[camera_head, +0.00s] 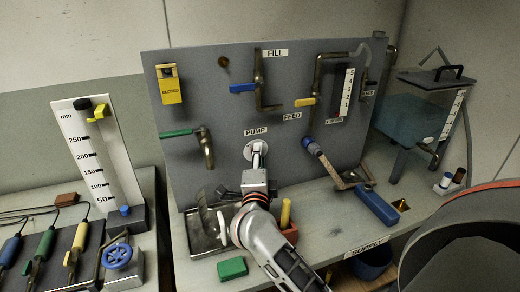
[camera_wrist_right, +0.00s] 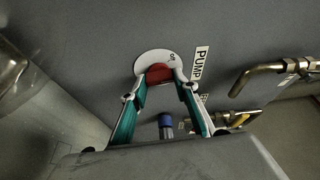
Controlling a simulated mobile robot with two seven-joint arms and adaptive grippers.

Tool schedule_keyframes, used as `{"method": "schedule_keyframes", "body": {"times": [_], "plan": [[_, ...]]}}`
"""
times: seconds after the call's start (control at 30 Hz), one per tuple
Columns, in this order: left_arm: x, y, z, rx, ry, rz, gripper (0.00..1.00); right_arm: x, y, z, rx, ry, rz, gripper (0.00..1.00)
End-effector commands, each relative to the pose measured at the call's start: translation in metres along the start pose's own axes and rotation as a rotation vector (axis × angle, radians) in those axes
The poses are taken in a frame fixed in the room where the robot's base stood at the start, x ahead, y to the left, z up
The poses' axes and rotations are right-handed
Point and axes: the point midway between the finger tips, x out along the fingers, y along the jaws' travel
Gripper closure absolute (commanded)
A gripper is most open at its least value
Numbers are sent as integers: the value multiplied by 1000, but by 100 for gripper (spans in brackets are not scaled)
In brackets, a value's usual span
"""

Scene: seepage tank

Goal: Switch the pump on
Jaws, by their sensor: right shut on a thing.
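The pump switch is a red knob (camera_wrist_right: 159,73) on a round white plate (camera_head: 249,149) under the PUMP label (camera_head: 256,132) on the grey panel. The plate also shows in the right wrist view (camera_wrist_right: 148,58), with small dark lettering that is too small to read surely. My right gripper (camera_head: 258,152) reaches up to the plate from below. In the right wrist view its fingers (camera_wrist_right: 160,82) are on both sides of the red knob, shut on it. In the head view the gripper hides the knob. My left gripper is not in view.
The grey panel (camera_head: 228,100) carries a green-handled tap (camera_head: 177,133), a yellow box (camera_head: 169,85) and pipes with blue and yellow handles. A green block (camera_head: 232,268) and a reddish holder (camera_head: 291,233) stand near my right arm. A water tank (camera_head: 405,118) is at right.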

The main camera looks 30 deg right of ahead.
Motion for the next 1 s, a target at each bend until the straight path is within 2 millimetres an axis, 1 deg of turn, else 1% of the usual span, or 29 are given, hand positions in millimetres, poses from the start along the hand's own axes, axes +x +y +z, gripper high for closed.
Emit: {"method": "schedule_keyframes", "body": {"times": [0.03, 0.17, 0.23, 0.3, 0.4, 0.53, 0.7, 1.0], "plan": [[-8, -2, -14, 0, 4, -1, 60, 0, -6, -1, 14, -1, 11, 92], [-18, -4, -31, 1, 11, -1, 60, 0, -4, 0, 70, -1, 34, 92], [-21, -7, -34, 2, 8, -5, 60, 0, -4, 0, 101, -1, 46, 92], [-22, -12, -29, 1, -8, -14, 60, 0, -3, 0, 135, -1, 59, 92], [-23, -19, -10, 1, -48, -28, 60, 0, -2, 0, 188, 0, 80, 92], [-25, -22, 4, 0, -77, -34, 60, 0, -2, 0, 294, 0, 122, 92], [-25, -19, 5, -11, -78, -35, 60, 0, -2, 0, 442, 0, 182, 92], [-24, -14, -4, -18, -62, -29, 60, 0, -2, 0, 666, -1, 276, 92]]}}
